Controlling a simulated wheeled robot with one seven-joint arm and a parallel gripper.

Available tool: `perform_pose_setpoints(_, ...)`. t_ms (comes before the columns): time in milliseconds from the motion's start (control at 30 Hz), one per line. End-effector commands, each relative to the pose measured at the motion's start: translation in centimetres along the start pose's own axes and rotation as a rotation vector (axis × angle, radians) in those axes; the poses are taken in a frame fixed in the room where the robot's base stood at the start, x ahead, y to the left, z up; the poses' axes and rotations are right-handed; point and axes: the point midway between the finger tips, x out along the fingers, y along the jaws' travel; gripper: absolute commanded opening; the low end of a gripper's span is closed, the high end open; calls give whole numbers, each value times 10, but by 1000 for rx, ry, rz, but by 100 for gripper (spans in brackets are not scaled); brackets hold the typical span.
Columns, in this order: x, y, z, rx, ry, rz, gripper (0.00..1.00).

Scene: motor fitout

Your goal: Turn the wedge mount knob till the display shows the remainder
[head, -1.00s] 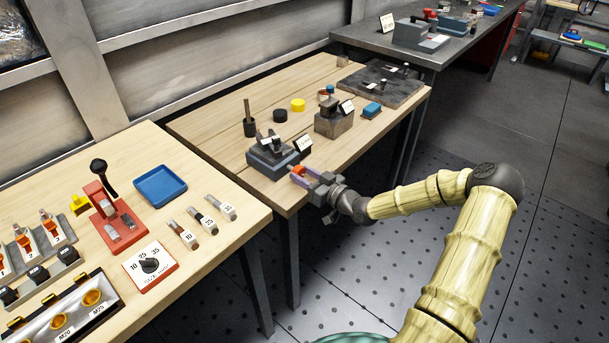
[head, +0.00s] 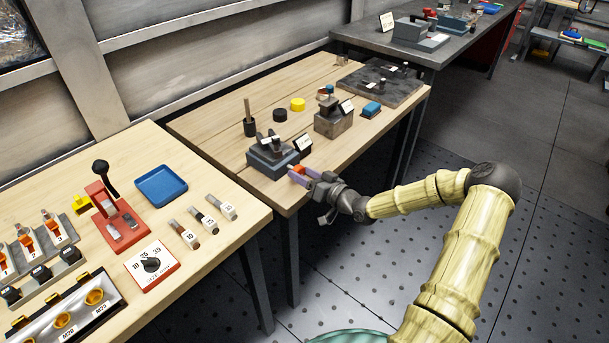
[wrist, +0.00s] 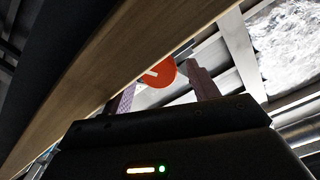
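The wedge mount (head: 270,160) is a dark grey block with a stepped top at the front left corner of the middle wooden table. Its red-orange knob (head: 297,169) faces the table's front edge; in the wrist view it is a red disc (wrist: 164,72) with a pale pointer mark. A small white display (head: 303,143) stands beside the mount; its reading is too small to make out. My gripper (head: 303,176) is at the knob. In the wrist view its two purplish fingers (wrist: 162,88) stand apart on either side of the disc, with gaps showing.
A stone-like block with a small device (head: 334,121), a blue block (head: 371,110), yellow (head: 298,104) and black (head: 280,115) discs and a dark cup (head: 249,127) stand on the same table. The left table (head: 220,265) holds a red press, a blue tray and a dial. Floor in front is open.

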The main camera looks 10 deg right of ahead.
Motion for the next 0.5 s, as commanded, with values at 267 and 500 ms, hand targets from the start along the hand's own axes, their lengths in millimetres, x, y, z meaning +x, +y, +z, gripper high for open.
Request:
perform_pose_setpoints(267,0,1,2,-34,-2,2,61)
perform_pose_setpoints(500,0,1,2,-204,-2,1,61)
